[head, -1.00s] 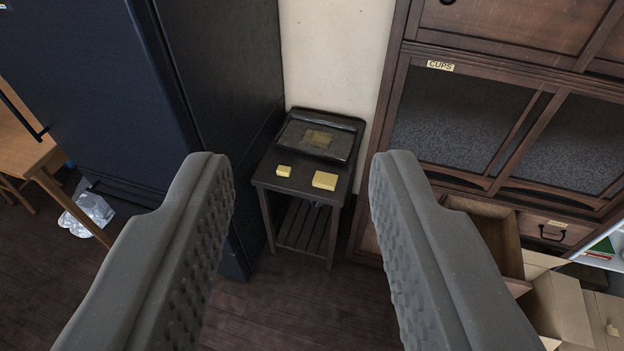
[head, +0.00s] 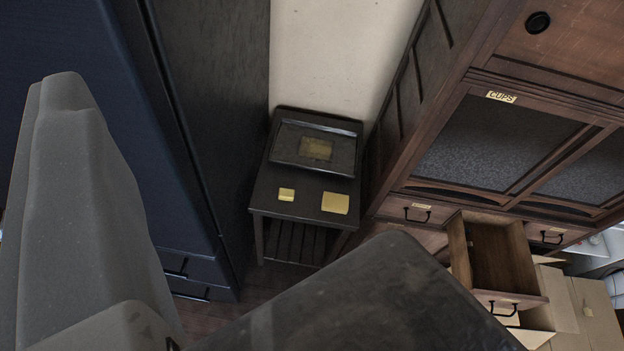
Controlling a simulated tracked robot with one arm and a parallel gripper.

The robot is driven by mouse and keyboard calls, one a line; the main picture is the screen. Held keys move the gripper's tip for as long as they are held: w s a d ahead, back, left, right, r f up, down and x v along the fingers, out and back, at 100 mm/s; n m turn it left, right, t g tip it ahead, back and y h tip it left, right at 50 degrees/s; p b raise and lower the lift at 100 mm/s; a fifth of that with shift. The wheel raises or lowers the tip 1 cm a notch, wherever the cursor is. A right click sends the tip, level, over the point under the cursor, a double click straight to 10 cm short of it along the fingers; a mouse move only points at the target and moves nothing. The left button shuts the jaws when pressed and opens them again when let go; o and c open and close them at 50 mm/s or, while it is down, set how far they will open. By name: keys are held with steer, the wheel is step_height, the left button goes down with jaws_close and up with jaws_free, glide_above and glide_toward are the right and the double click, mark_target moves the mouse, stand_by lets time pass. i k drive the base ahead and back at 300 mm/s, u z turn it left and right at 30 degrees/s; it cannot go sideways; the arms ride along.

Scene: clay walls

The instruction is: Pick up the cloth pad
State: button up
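I cannot tell for sure which thing is the cloth pad. On the small dark side table (head: 300,203) lie a small yellow block-like piece (head: 286,194) on the left and a larger flat yellow piece (head: 335,203) on the right. A dull yellow-brown square (head: 317,148) lies in the dark tray (head: 290,156) at the table's back. One grey finger of my gripper (head: 80,190) fills the left foreground, well short of the table. The other finger is not clearly visible, so the opening does not show.
A large dark surface (head: 370,300) covers the bottom middle; I cannot tell what it is. A dark blue cabinet (head: 80,50) stands left of the table. A wooden cupboard labelled CUPS (head: 500,97) stands right, with an open drawer (head: 500,255) and cardboard boxes (head: 580,310) below.

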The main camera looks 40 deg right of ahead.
mark_target(332, 202)
steer(key=z, duration=0.25)
steer(key=i, duration=0.85)
steer(key=z, duration=0.55)
